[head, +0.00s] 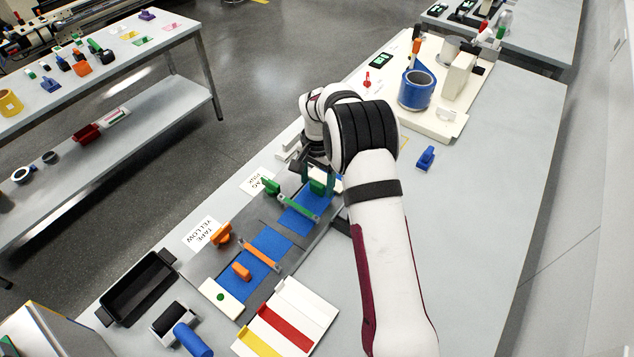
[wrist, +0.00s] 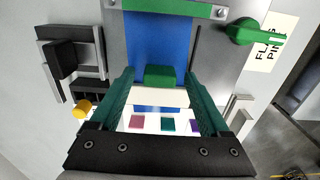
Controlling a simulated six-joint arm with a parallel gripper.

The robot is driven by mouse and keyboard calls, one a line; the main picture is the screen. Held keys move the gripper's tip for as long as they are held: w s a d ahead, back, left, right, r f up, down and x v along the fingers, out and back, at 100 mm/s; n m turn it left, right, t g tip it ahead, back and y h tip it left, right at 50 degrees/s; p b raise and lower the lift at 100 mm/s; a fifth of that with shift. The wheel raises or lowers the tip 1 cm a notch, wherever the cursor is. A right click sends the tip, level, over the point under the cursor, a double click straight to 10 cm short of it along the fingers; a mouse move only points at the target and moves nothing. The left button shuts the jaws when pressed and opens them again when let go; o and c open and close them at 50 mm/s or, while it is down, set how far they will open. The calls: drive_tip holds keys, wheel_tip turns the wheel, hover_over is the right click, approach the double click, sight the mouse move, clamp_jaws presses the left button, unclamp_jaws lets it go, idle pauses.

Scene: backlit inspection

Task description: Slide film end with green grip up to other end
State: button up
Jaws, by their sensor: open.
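The film end with the green grip shows as a blue strip (head: 294,218) under a green bar (head: 300,205) in the head view. Its green grip (wrist: 160,75) stands on a cream end piece (wrist: 158,97) in the wrist view. My gripper (wrist: 160,72) is open, with a teal finger on each side of the green grip and visible gaps. The other blue film end (head: 268,241) lies lower left, under an orange bar (head: 260,252), with an orange grip (head: 241,271).
A green knob (head: 270,186) and an orange knob (head: 221,234) stand beside the strip near paper labels. A black tray (head: 138,288) and white plate with red and yellow stripes (head: 285,325) are near the front.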

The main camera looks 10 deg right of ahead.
sight(311, 199)
drive_tip(key=shift+f, duration=0.45)
clamp_jaws()
drive_tip(key=shift+s+a, duration=0.95)
drive_tip(key=shift+s, duration=0.05)
unclamp_jaws()
wheel_tip(311, 199, up, 16)
